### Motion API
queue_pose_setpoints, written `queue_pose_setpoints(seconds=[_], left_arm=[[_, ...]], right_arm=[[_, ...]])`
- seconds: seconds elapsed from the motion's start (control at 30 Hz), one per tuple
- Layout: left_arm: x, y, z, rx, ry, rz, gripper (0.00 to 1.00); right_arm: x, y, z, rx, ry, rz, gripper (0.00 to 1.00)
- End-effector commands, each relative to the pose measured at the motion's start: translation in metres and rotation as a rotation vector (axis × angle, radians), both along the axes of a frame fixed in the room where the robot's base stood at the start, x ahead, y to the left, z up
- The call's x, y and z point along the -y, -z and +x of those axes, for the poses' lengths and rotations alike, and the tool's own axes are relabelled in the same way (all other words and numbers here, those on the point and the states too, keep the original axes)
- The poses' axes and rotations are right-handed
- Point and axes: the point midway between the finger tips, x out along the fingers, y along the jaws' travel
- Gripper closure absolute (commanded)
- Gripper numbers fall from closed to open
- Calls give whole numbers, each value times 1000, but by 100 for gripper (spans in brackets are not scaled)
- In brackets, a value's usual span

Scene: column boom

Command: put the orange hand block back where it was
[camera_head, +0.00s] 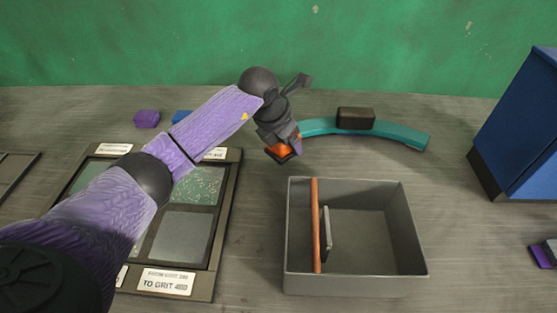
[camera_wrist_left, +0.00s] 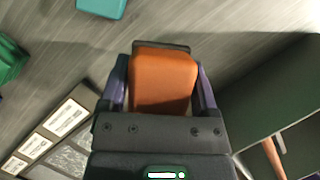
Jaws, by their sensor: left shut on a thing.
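My left gripper (camera_head: 284,150) is shut on the orange hand block (camera_head: 280,152). In the left wrist view the orange block (camera_wrist_left: 163,82) sits between the two fingers of the gripper (camera_wrist_left: 160,88), with a dark edge at its far end. In the head view the block is mostly covered by the gripper. It is left of the teal curved bar's left end and behind the grey bin (camera_head: 355,285). I cannot tell whether the block touches the bench. My right gripper is not in view.
A dark block (camera_head: 356,118) sits on the teal curved bar (camera_head: 400,135). The bin holds an orange-brown divider (camera_head: 315,225) and a grey piece (camera_head: 327,235). A framed panel of labelled grit plates (camera_head: 228,215) lies left. Purple (camera_head: 147,118) and blue (camera_head: 181,117) blocks lie behind it. A blue cabinet (camera_head: 520,125) stands right.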

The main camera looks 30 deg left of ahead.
Motion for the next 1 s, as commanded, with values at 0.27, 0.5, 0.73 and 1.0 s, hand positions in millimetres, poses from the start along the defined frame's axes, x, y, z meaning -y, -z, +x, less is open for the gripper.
queue_pose_setpoints(seconds=[0.27,0.5,0.73,1.0], left_arm=[[0,48,0,-1,1,-2,80],[0,47,1,4,2,-1,80],[0,50,0,2,2,0,0],[-1,38,-2,5,2,0,0]], right_arm=[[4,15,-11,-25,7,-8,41],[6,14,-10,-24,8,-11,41],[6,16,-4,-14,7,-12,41],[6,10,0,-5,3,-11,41]])
